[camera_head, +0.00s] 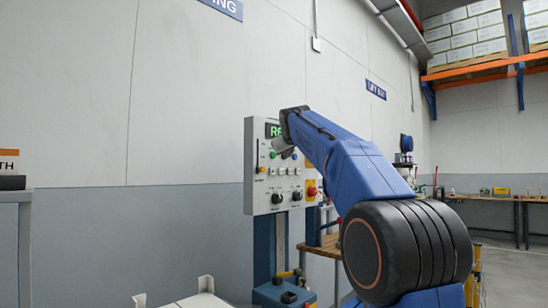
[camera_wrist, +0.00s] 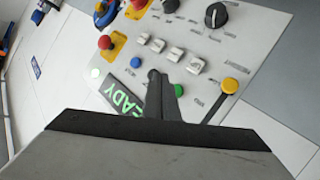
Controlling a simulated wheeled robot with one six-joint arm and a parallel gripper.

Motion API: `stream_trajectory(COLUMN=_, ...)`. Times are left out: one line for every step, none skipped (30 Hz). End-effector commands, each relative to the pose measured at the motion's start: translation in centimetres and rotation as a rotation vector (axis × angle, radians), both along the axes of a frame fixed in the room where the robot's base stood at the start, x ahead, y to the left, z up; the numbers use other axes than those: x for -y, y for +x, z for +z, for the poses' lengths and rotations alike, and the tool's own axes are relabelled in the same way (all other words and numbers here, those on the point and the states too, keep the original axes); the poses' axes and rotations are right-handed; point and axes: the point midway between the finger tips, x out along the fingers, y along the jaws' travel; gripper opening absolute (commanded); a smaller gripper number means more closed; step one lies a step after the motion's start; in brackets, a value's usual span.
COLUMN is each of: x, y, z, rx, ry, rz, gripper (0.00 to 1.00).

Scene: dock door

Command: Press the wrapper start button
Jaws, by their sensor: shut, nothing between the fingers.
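The control panel (camera_head: 261,203) is a light grey box on the wall side with a green lit display (camera_head: 272,131). In the wrist view the panel appears turned round, and the display (camera_wrist: 123,98) reads "READY". A green button (camera_wrist: 179,90) sits right beside my gripper (camera_wrist: 156,77), with a blue button (camera_wrist: 137,62) and a red button (camera_wrist: 105,42) further along the row. Labels are too small to read, so I cannot tell which is marked wrapper start. My gripper is shut and empty, over the panel face; contact cannot be told.
Small white switches (camera_wrist: 173,54), a black knob (camera_wrist: 216,15) and a yellow-tipped lever (camera_wrist: 230,85) stand out from the panel around my gripper. A larger red button (camera_head: 311,191) is on the panel's right side. A blue and grey unit (camera_head: 272,297) stands below.

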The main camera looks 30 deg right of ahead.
Motion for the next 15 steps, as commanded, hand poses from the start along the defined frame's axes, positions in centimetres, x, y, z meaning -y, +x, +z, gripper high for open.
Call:
stream_trajectory(x=-0.3, y=0.7, z=0.0, rx=0.000, ry=-0.001, rz=0.002, gripper=0.00)
stream_trajectory(x=-0.4, y=1.0, z=0.0, rx=0.000, ry=-0.001, rz=0.002, gripper=0.00)
stream_trajectory(x=-0.6, y=1.4, z=-0.1, rx=-0.001, ry=0.000, rz=0.001, gripper=0.00)
stream_trajectory(x=-0.7, y=1.7, z=-0.1, rx=-0.001, ry=0.000, rz=0.002, gripper=0.00)
stream_trajectory(x=-0.8, y=2.0, z=-0.1, rx=-0.001, ry=0.000, rz=0.002, gripper=0.00)
stream_trajectory(x=-0.9, y=2.3, z=-0.1, rx=-0.001, ry=0.000, rz=0.001, gripper=0.00)
stream_trajectory(x=-0.9, y=2.5, z=0.0, rx=-0.001, ry=0.000, rz=0.001, gripper=0.00)
stream_trajectory(x=-1.0, y=2.7, z=0.0, rx=-0.001, ry=0.000, rz=0.001, gripper=0.00)
stream_trajectory(x=-1.1, y=2.9, z=0.0, rx=0.000, ry=0.000, rz=0.000, gripper=0.00)
stream_trajectory(x=-1.1, y=3.1, z=0.0, rx=0.000, ry=0.000, rz=0.000, gripper=0.00)
stream_trajectory(x=-1.2, y=3.2, z=0.0, rx=0.000, ry=0.000, rz=0.000, gripper=0.00)
stream_trajectory(x=-1.2, y=3.4, z=0.0, rx=0.000, ry=0.000, rz=0.000, gripper=0.00)
stream_trajectory(x=-1.3, y=3.5, z=0.0, rx=0.000, ry=0.000, rz=0.000, gripper=0.00)
stream_trajectory(x=-1.3, y=3.5, z=0.0, rx=0.000, ry=0.000, rz=0.000, gripper=0.00)
stream_trajectory(x=-1.3, y=3.6, z=0.0, rx=0.000, ry=0.000, rz=0.000, gripper=0.00)
